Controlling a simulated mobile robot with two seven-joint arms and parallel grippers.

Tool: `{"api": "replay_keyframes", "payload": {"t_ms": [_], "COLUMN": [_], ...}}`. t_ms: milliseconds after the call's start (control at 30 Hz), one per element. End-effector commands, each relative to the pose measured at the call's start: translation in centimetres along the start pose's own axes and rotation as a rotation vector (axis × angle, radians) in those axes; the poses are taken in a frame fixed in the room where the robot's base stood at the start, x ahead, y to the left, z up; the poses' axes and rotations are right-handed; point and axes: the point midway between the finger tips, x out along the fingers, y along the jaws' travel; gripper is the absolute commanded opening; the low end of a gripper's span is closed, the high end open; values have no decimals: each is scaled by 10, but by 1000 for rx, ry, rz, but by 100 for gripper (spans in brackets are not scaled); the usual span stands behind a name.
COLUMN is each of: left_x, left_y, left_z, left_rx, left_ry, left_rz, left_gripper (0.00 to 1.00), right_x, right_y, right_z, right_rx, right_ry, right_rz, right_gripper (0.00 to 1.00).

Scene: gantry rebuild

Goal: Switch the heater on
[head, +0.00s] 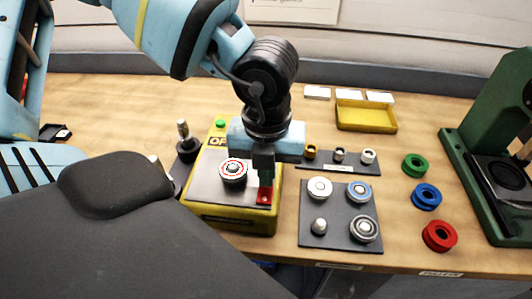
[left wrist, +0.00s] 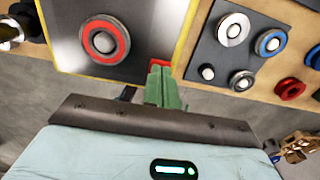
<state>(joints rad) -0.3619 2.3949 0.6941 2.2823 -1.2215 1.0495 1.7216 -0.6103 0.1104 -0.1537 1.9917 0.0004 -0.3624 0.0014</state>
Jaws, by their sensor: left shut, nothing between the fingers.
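The heater appears to be the yellow box (head: 230,220) with a grey top plate. A round knob with a red-and-white ring (head: 233,171) sits on the plate; it also shows in the left wrist view (left wrist: 103,42). A small red switch (head: 264,197) is at the plate's right front corner, partly hidden in the left wrist view (left wrist: 160,62). A green button or lamp (head: 220,124) and partly covered lettering are at the back. My left gripper (head: 265,183) is shut and empty, its green fingertips (left wrist: 160,84) at the red switch; contact is unclear.
Right of the box is a dark plate (head: 340,235) with several round pieces. Behind it are a strip of small knobs (head: 340,164) and a yellow tray (head: 366,117). Green, blue and red rings (head: 439,236) lie farther right, before a green machine (head: 490,130). A dark-based lever (head: 184,140) stands left.

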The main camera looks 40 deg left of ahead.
Motion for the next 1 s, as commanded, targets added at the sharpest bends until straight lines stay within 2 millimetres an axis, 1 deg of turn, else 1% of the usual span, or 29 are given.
{"api": "replay_keyframes", "payload": {"t_ms": [500,1000], "left_x": [5,8], "left_y": [0,0], "left_z": [0,0], "left_rx": [0,-1], "left_ry": [0,0], "left_rz": [0,0], "left_gripper": [0,0], "right_x": [5,6], "right_y": [1,0], "right_z": [-2,4], "right_rx": [0,1], "right_ry": [6,-4], "right_rz": [0,-1], "right_gripper": [36,36]}}
